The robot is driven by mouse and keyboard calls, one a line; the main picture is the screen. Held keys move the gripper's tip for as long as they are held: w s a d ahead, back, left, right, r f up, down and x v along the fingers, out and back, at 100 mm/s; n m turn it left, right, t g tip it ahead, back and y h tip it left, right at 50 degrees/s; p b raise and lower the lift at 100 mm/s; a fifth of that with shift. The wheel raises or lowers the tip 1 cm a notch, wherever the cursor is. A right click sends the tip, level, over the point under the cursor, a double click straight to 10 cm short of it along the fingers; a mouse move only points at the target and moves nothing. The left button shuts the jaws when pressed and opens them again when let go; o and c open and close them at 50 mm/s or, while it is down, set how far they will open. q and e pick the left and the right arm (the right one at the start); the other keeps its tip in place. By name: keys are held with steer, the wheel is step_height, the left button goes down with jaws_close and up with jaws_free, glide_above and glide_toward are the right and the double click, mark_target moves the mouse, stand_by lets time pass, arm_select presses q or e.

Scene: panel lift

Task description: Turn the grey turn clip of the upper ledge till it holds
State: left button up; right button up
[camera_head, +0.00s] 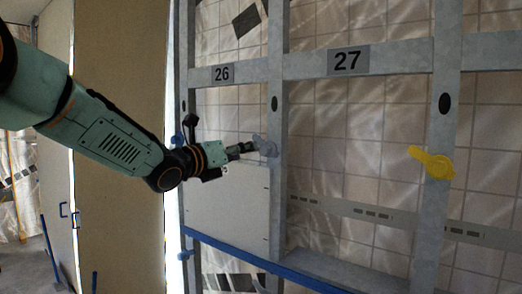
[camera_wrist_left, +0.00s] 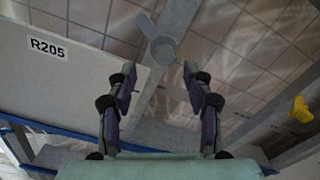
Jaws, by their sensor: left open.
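The grey turn clip (camera_head: 265,146) sits on the upright post between bays 26 and 27, near the top right corner of the pale panel (camera_head: 226,212). In the left wrist view the clip (camera_wrist_left: 163,49) shows a round hub with a tab pointing up and left. My left gripper (camera_head: 246,149) is close to the clip in the head view. In the left wrist view its fingers (camera_wrist_left: 159,72) are open and apart, with the clip beyond the tips and nothing between them. Touch is not visible. My right gripper is not in view.
A blue rail (camera_head: 232,249) runs along the panel's lower edge. A yellow clip (camera_head: 434,162) is on the post to the right. Number plates 26 (camera_head: 222,74) and 27 (camera_head: 347,61) are on the upper crossbar. The panel bears a label R205 (camera_wrist_left: 47,48).

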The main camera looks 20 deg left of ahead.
mark_target(262, 148)
arm_select(q)
steer(key=w+d+p, duration=0.1)
steer(key=w+d, duration=0.1)
steer(key=w, duration=0.1)
steer(key=shift+d, duration=0.2)
steer(key=x, duration=0.1)
steer(key=p+x, duration=0.1)
steer(key=x, duration=0.1)
steer(key=shift+w+a, duration=0.25)
steer(key=shift+w, duration=0.05)
steer(key=shift+w+p, duration=0.3)
steer(key=shift+w, duration=0.1)
steer(key=shift+w+d, duration=0.3)
steer(key=shift+d, duration=0.25)
steer(key=shift+s+a, duration=0.1)
steer(key=shift+a, duration=0.25)
steer(key=c, duration=0.4)
steer(key=shift+d, duration=0.1)
steer(key=c, duration=0.6)
